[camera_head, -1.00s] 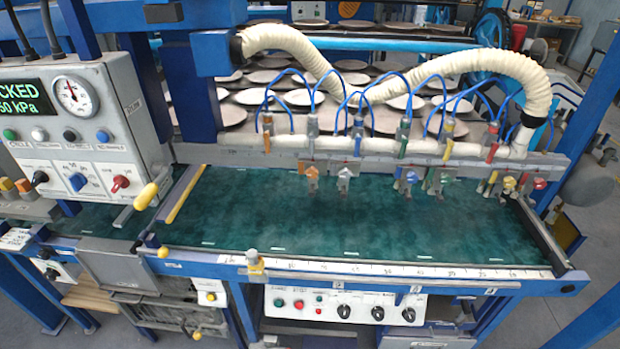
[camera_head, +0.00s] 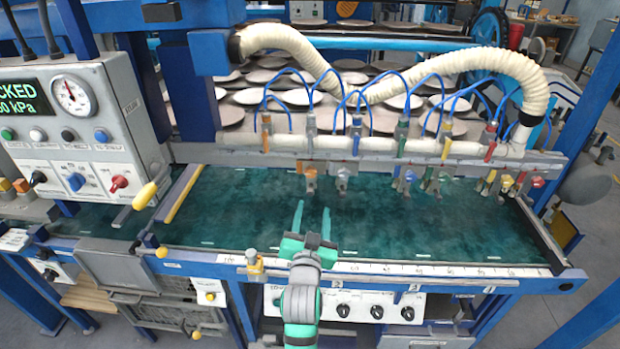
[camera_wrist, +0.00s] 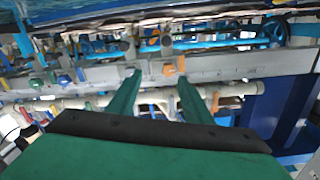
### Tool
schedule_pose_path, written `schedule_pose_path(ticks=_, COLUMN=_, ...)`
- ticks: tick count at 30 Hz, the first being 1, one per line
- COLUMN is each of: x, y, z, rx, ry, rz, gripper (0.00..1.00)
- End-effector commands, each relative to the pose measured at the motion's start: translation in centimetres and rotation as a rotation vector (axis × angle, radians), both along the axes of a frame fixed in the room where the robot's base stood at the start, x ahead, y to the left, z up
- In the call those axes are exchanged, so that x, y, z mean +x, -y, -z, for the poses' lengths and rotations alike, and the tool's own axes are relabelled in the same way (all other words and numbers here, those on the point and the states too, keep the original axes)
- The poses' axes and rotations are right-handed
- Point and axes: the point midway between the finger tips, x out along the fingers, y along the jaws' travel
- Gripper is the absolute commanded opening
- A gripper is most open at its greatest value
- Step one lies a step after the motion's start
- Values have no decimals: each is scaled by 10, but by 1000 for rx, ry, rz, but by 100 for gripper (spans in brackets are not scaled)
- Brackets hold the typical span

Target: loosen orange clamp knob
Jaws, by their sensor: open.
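The orange clamp knob (camera_head: 311,173) hangs low at the left end of the row of clamps under the grey rail. It also shows in the wrist view as an orange knob (camera_wrist: 170,68), just beyond my right fingertip there. My gripper (camera_head: 313,208) is open and empty, its two green fingers pointing at the rail over the green bed. In the head view the fingertips are just below the orange clamp, with no clear contact. In the wrist view my gripper (camera_wrist: 158,78) has the rail across its fingertips.
A grey-white clamp (camera_head: 342,177) hangs close to the right of the orange one. Blue (camera_head: 405,178) and yellow (camera_head: 508,182) knobs are farther right. Blue hoses and a white pipe (camera_head: 380,145) run above the rail. The green bed (camera_head: 240,210) is clear.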

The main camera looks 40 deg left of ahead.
Motion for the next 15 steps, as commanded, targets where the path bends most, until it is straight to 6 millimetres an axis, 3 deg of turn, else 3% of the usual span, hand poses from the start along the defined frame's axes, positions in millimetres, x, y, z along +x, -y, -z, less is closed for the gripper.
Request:
schedule_pose_path(ticks=1, x=3, y=-9, z=-11, rx=6, ry=5, rz=-8, gripper=46)
schedule_pose_path(ticks=6, x=7, y=-23, z=-25, rx=12, ry=6, rz=-21, gripper=46)
schedule_pose_path(ticks=15, x=37, y=-43, z=-27, rx=12, ry=5, rz=-20, gripper=46)
